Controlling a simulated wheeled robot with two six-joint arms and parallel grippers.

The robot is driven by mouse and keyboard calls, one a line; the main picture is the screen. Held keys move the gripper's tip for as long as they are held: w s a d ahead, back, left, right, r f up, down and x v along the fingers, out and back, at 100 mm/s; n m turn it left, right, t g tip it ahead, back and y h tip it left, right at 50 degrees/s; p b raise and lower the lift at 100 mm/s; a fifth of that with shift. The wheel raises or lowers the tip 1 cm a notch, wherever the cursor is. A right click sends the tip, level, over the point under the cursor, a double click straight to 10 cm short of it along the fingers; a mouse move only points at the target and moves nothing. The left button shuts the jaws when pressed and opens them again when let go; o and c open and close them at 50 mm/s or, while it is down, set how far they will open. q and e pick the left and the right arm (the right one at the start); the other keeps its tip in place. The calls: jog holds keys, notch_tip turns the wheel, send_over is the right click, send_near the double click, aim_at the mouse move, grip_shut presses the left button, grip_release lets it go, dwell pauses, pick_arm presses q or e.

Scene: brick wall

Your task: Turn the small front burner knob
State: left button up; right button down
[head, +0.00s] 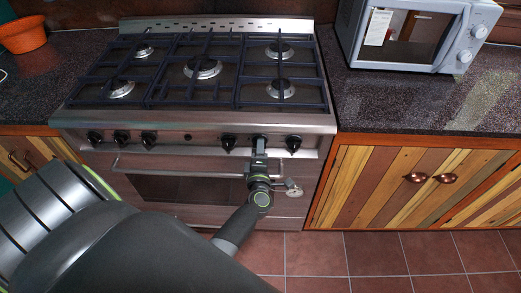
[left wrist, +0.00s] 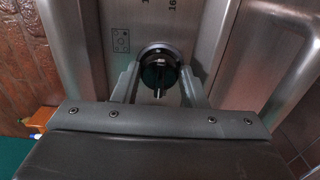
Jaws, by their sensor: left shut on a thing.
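The stove (head: 188,122) has a steel front panel with a row of black knobs. My left gripper (head: 259,143) is at that panel, right of the middle, between a black knob on its left (head: 228,143) and another on its right (head: 293,144). In the left wrist view a round dark knob (left wrist: 158,70) sits between the two fingers of the gripper (left wrist: 160,86), which is shut on it. In the head view the gripper mostly hides this knob. Printed marks and a small burner diagram (left wrist: 122,42) show beside it. My right gripper is not in view.
The oven door handle (head: 180,165) runs below the knobs, close under my gripper. Black grates (head: 200,75) cover the burners. A microwave (head: 415,35) stands on the right counter (head: 400,105), an orange bowl (head: 23,35) on the left one. The tiled floor (head: 380,260) at right is clear.

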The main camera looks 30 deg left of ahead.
pick_arm(q)
jog(key=o, duration=0.9)
jog(key=shift+o, duration=0.2)
